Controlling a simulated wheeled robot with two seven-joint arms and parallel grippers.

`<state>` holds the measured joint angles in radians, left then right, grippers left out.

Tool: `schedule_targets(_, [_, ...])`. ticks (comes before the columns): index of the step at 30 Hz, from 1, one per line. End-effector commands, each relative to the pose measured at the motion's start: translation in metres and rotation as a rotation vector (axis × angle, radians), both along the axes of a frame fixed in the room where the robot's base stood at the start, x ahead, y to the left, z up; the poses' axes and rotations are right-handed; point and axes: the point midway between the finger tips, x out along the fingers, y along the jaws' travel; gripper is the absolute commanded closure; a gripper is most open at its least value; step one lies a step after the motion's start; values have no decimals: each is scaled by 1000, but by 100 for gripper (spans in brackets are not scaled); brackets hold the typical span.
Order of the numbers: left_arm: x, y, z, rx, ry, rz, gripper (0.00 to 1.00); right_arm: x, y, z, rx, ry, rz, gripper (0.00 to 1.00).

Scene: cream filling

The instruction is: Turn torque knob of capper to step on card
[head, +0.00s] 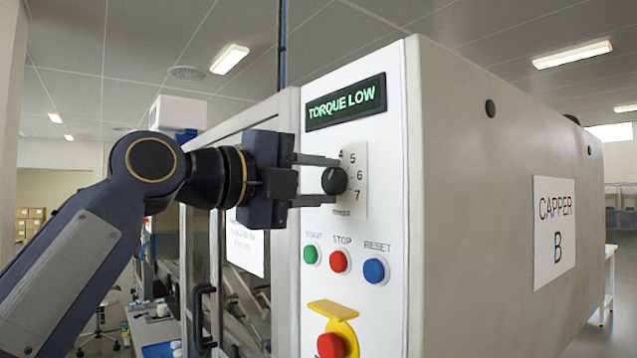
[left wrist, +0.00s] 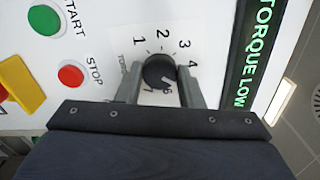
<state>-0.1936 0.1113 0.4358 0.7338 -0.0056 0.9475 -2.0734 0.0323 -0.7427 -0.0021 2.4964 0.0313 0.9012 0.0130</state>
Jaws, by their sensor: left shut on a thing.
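The black round torque knob (head: 334,180) is on the white front panel of the capper, on a numbered dial plate (head: 358,212). My left gripper (head: 333,179) has its fingers on either side of the knob and is shut on it. In the left wrist view, the knob (left wrist: 158,72) sits between the fingers (left wrist: 158,85), and its light pointer line slants to the lower right, near the 6. The 5 is hidden there. The green display (head: 345,101) reads TORQUE LOW. I cannot make out a step card. My right gripper is out of view.
Below the knob are green (head: 311,254), red (head: 340,261) and blue (head: 375,270) buttons, with a red emergency button (head: 331,345) under a yellow guard. A partly hidden, unreadable paper sheet (head: 245,250) hangs on the glass door. A CAPPER B sign (head: 554,232) is on the side.

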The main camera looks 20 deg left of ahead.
Motion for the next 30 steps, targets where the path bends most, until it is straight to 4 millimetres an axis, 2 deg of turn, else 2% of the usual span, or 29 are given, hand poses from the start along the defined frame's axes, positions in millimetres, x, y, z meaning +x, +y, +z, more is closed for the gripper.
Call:
schedule_targets(20, [0, -1, -1, 50, -33, -2, 89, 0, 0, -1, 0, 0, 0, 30])
schedule_targets(21, [0, -1, -1, 50, -33, -2, 62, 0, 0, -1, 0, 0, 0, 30])
schedule_targets(25, [0, -1, -1, 49, -34, -2, 45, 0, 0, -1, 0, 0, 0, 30])
schedule_targets(30, [0, 0, -1, 49, -35, -2, 44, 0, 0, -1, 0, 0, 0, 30])
